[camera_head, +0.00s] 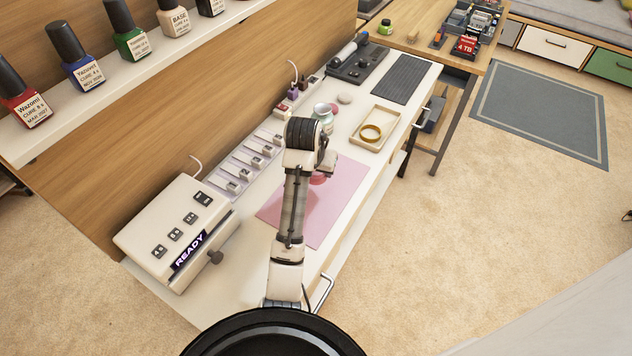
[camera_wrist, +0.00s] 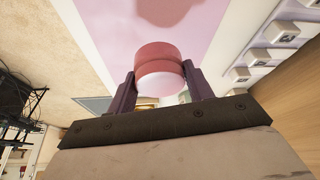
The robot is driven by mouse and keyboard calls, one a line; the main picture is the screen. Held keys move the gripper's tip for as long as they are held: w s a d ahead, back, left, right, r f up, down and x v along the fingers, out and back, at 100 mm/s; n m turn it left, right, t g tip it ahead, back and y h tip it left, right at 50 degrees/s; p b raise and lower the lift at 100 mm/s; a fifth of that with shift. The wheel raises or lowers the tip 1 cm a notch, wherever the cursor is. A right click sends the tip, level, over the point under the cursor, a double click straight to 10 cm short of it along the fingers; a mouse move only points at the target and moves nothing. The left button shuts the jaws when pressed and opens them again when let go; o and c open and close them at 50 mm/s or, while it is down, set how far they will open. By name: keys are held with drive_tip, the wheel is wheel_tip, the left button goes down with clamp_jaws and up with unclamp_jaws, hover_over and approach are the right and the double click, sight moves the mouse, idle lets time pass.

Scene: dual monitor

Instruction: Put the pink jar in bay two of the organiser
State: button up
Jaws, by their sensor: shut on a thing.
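The pink jar (camera_wrist: 159,58), a short round jar with a darker pink upper part and a pale face, sits between the two dark fingers of my gripper (camera_wrist: 158,84) in the wrist view. The gripper is shut on it. In the head view my arm hides most of the gripper (camera_head: 318,174), and a bit of the jar (camera_head: 320,179) shows over the pink mat (camera_head: 335,205). In the wrist view the jar appears above the mat, with a shadow on it.
A white box (camera_head: 170,225) reading READY stands at the near left. Nail polish bottles (camera_head: 75,57) stand on the upper shelf.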

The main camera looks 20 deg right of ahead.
sight(316, 189)
drive_tip(key=shift+f+p, duration=0.35)
drive_tip(key=shift+f, duration=2.15)
drive_tip(key=shift+f, duration=0.15)
drive_tip(key=o, duration=1)
drive_tip(key=v, duration=1)
drive_tip(key=shift+w, duration=0.1)
drive_tip(key=shift+p+v, duration=1.05)
drive_tip(key=shift+v, duration=0.15)
